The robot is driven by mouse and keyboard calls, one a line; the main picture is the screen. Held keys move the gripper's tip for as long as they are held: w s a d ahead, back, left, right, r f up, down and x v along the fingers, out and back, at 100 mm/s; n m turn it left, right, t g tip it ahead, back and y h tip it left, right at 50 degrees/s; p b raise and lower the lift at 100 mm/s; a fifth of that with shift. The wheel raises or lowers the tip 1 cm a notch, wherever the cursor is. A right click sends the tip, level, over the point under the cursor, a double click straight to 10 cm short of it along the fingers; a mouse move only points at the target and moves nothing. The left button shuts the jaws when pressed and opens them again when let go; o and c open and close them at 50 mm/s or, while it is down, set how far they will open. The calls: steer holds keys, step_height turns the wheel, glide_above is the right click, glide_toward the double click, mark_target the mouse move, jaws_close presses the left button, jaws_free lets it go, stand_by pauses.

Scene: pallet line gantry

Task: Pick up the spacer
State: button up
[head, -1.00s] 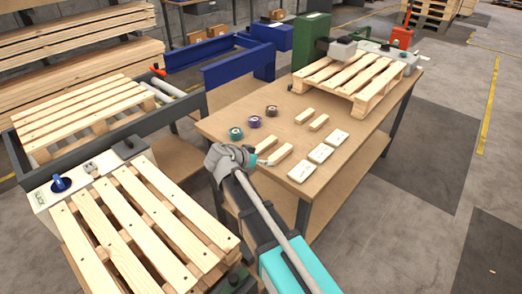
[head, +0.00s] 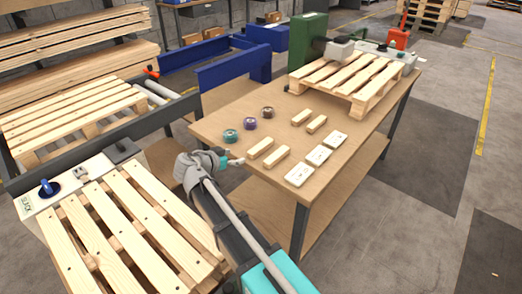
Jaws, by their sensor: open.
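Several short wooden blocks, which look like the spacers, lie on the wooden workbench (head: 222,112). A near-left block (head: 260,148) and a near-right block (head: 276,157) lie close to my gripper. A far-left block (head: 302,116) and a far-right block (head: 317,124) lie further back. My gripper (head: 238,161) is open and empty at the bench's left front edge, left of the near blocks and apart from them. Its fingers are small in view.
Teal (head: 231,136), purple (head: 250,124) and brown (head: 267,112) round rolls lie behind the blocks. Three white flat pieces (head: 299,175) lie to the right. A pallet (head: 352,75) sits at the bench's far end; another pallet (head: 130,215) stands at the left front.

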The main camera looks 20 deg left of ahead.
mark_target(256, 149)
steer(key=b+x, duration=0.2)
steer(key=x, duration=0.5)
steer(key=shift+a+f+b, duration=0.1)
steer(key=shift+f+b, duration=0.05)
steer(key=shift+b, duration=0.15)
steer(key=shift+w+d, duration=0.2)
steer(key=shift+w, duration=0.15)
steer(key=shift+w+f, duration=0.1)
steer(key=shift+b+x, duration=1)
steer(key=shift+x, duration=1.5)
jaws_close()
